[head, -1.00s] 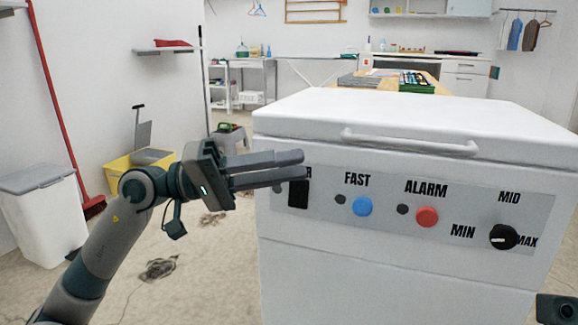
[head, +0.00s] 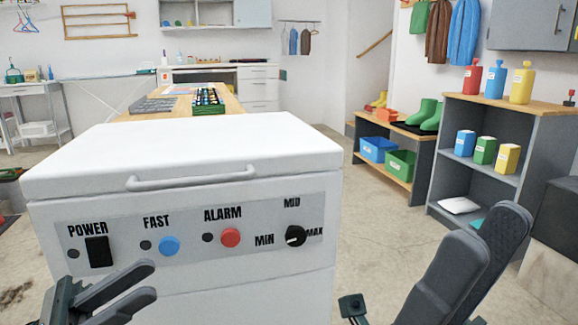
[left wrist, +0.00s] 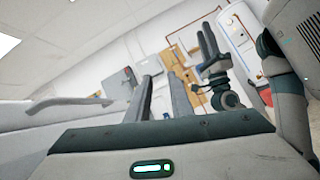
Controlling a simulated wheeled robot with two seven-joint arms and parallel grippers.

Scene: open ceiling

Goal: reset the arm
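My left gripper (head: 150,279) is at the lower left in the head view, in front of the white chest's panel and below its power switch. Its two fingers point right with a gap between them and nothing in it. In the left wrist view the same fingers (left wrist: 160,95) stand apart and empty. My right gripper (head: 495,225) is at the lower right in the head view, fingers pointing up, apart and empty. It also shows in the left wrist view (left wrist: 206,32). The white chest (head: 185,155) has a closed lid and a front handle.
The panel carries a black power switch (head: 98,251), a blue button (head: 169,246), a red button (head: 230,237) and a black knob (head: 295,235). A grey shelf (head: 450,180) with coloured bottles and a boot bench (head: 385,170) stand at the right. Floor between chest and shelf is clear.

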